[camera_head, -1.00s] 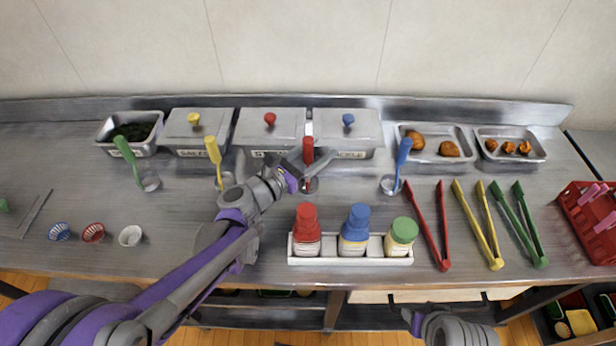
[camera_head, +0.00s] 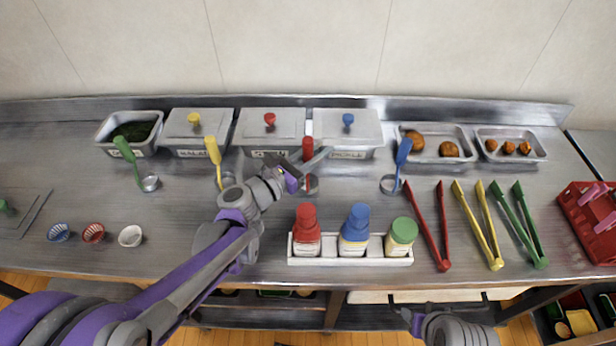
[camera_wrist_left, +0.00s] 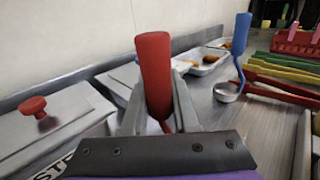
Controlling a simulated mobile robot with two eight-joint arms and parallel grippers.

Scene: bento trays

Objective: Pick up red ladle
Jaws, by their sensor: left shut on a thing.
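The red ladle (camera_head: 308,149) stands upright on the counter in front of the metal tubs, with its small cup (camera_head: 312,186) low down behind my gripper. My left gripper (camera_head: 307,168) is shut on its handle. In the left wrist view the red handle (camera_wrist_left: 154,75) rises between the two grey fingers, and the ladle's lower part is hidden by the gripper.
Lidded tubs (camera_head: 270,128) stand close behind the ladle. A yellow ladle (camera_head: 214,152) is to the left and a blue ladle (camera_head: 402,155) to the right. A white tray of bottles (camera_head: 350,260) stands in front. Red tongs (camera_head: 428,226) lie further right.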

